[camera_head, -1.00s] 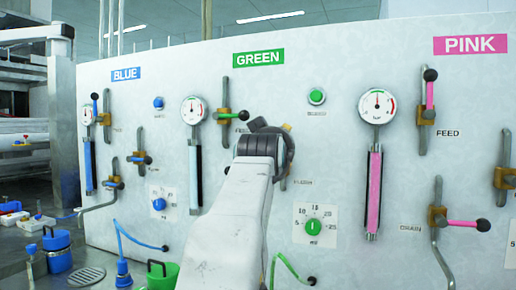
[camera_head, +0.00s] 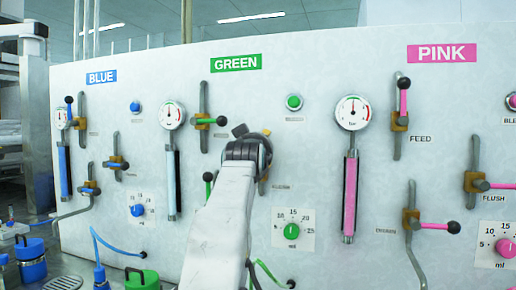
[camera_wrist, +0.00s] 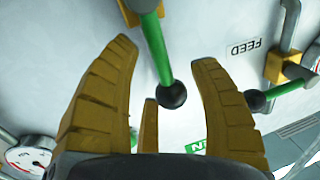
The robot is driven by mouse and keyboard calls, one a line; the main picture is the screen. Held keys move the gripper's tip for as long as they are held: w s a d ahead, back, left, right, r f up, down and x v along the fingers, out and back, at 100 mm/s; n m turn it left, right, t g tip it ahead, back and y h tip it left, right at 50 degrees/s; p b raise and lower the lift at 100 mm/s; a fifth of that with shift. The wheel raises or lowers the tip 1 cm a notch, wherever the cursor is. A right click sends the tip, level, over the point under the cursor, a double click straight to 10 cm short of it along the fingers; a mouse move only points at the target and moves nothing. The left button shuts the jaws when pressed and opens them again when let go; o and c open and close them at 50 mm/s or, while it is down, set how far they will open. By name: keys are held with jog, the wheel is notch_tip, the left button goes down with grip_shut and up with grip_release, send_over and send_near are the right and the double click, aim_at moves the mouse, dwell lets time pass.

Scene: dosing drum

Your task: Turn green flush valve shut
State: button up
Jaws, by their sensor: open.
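The green flush valve shows in the wrist view as a brass body (camera_wrist: 140,6) with a green lever (camera_wrist: 155,50) ending in a black ball knob (camera_wrist: 173,95). The wrist picture is upside down, so the lever stands upright on the panel. My gripper (camera_wrist: 165,55) is open, its yellow-brown fingers on either side of the lever, with visible gaps. The knob is between the fingers, nearer the palm. In the head view my gripper (camera_head: 245,135) is at the panel, and my arm hides most of the flush valve.
The green feed valve (camera_head: 207,120) is up and left, its lever horizontal; it also shows close beside the right finger in the wrist view (camera_wrist: 285,72). A green dosing dial (camera_head: 291,231) is at lower right.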

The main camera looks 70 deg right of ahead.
jog(key=shift+c, duration=0.4)
grip_shut()
jog(key=shift+f, duration=0.1)
